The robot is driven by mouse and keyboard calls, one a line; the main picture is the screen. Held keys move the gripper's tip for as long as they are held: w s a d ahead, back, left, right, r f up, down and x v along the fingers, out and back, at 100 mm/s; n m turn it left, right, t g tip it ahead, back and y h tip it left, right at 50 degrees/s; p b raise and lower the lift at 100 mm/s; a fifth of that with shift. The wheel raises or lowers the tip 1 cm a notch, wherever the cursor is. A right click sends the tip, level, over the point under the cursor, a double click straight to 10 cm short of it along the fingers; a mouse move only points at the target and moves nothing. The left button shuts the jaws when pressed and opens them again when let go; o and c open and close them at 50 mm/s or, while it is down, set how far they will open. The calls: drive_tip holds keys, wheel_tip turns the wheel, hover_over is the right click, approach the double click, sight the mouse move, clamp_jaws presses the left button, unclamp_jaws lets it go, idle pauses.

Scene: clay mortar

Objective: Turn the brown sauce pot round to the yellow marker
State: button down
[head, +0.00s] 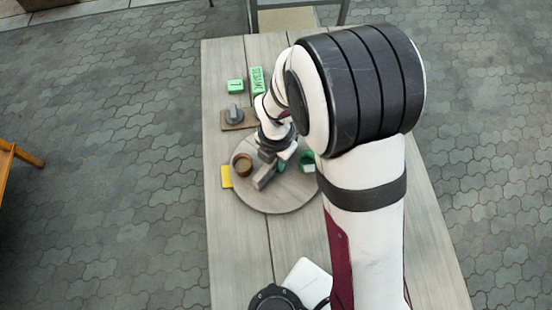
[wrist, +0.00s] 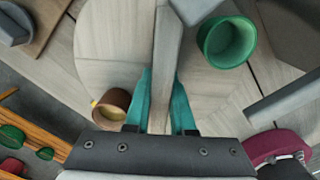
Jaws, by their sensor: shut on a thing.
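The brown sauce pot (head: 242,164) stands near the left rim of a round wooden turntable (head: 285,204). The yellow marker (head: 226,177) lies flat on the table just off that rim, close to the pot and slightly nearer the picture's bottom. A grey bar (head: 264,177) crosses the turntable top. My gripper (head: 268,157) is at the bar. In the wrist view its teal fingers (wrist: 161,78) stand on either side of the bar (wrist: 168,40), shut on it. The pot (wrist: 112,108) shows left of the fingers there, with a sliver of yellow beside it.
A green pot (wrist: 227,42) stands on the turntable's other side, partly hidden by my arm in the head view. A grey knob on a brown board (head: 236,117) and green boxes (head: 255,82) stand beyond the turntable. The table's near left part is clear.

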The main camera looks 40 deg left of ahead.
drive_tip(key=c, duration=0.8)
unclamp_jaws()
drive_tip(key=shift+o, duration=0.2)
wheel_tip(320, 180, up, 16)
